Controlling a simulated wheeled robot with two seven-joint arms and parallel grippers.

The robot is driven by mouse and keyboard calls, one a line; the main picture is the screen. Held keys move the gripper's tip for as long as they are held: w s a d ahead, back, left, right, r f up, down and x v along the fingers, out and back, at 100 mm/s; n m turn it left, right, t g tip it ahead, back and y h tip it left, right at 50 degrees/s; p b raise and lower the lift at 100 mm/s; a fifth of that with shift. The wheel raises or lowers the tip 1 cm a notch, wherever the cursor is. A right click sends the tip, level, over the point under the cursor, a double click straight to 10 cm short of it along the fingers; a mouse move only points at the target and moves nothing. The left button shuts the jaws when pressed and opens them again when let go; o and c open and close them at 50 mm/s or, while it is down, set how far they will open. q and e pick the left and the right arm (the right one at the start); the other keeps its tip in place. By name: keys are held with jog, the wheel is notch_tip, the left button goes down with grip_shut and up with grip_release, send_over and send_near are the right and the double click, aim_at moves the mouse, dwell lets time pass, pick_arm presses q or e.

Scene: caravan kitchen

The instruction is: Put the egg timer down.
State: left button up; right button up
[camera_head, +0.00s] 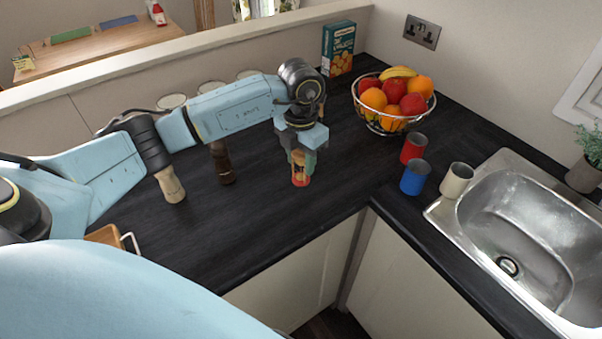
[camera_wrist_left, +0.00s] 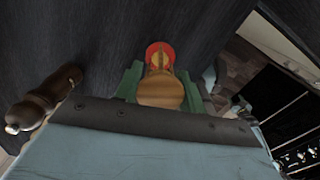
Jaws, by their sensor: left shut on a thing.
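The egg timer (camera_head: 300,180) has a red end and a wooden-looking body. It is upright at the middle of the dark worktop (camera_head: 250,225), and its lower end is at or just above the surface; I cannot tell whether it touches. My left gripper (camera_head: 301,160) is above it, pointing down, and shut on it. In the left wrist view the egg timer (camera_wrist_left: 160,88) sits between the two green fingers of my left gripper (camera_wrist_left: 162,85), its red end away from the camera. My right gripper is in neither view.
A wooden mill (camera_head: 171,186) and a dark mill (camera_head: 222,165) stand left of the gripper. A fruit basket (camera_head: 396,123), a red cup (camera_head: 413,148), a blue cup (camera_head: 415,177), a cream cup (camera_head: 456,180) and the sink (camera_head: 530,235) are to the right. The worktop's front is clear.

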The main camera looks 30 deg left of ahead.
aim_at(301, 173)
pick_arm(q)
notch_tip(301, 173, down, 4)
jog(key=shift+f, duration=0.2)
jog(key=shift+f, duration=0.2)
jog(key=o, duration=1)
jog(key=shift+r, duration=0.1)
